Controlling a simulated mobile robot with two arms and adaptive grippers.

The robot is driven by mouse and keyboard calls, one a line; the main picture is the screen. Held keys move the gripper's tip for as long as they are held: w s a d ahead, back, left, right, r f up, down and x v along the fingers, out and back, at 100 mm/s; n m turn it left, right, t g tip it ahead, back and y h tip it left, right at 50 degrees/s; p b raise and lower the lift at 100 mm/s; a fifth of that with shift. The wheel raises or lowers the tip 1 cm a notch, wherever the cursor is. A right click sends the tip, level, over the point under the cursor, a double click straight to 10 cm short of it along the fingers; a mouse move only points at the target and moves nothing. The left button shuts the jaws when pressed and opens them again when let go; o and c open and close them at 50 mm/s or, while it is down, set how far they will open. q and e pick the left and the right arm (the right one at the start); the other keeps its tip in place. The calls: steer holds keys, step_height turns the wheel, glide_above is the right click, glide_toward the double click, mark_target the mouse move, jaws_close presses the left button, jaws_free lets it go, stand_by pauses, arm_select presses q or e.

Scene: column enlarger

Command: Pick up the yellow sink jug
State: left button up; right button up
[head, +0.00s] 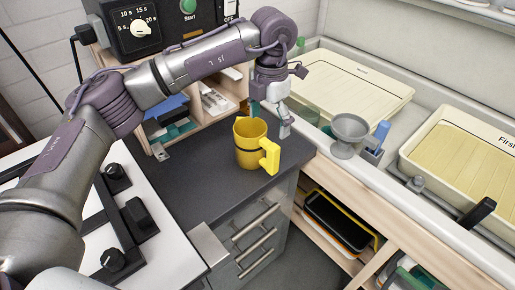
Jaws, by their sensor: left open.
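The yellow jug (250,144) stands upright on the dark worktop, its handle turned to the right and toward me. My left arm comes in from the left and reaches over the worktop. My left gripper (270,118) is open and empty, just behind and to the right of the jug, pointing down. One finger shows to the right of the jug's rim and the other is by the rim's far side. I cannot tell whether a finger touches the jug. My right gripper is not in the view.
A black timer box (165,28) sits on a wooden shelf at the back left. A grey funnel-like cup (349,132) stands on the sink edge at right, near cream trays (352,92). The worktop in front of the jug is clear above the drawers (255,238).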

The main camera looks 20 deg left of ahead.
mark_target(270, 143)
arm_select(q)
step_height(270, 143, down, 2)
steer(key=shift+w+f, duration=0.1)
steer(key=shift+f, duration=0.1)
steer(key=shift+w+f, duration=0.1)
steer(key=shift+f, duration=0.2)
steer(key=shift+f+p, duration=0.25)
steer(key=shift+p, duration=0.2)
step_height(270, 143, down, 4)
steer(key=shift+d+r+p, duration=0.1)
steer(key=shift+r+p, duration=0.15)
steer(key=shift+p, duration=0.65)
steer(key=shift+f, duration=0.6)
steer(key=c, duration=1.3)
steer(key=shift+c, duration=0.7)
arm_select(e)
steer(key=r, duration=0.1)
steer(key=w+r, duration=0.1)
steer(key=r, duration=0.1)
arm_select(q)
steer(key=shift+r, duration=0.15)
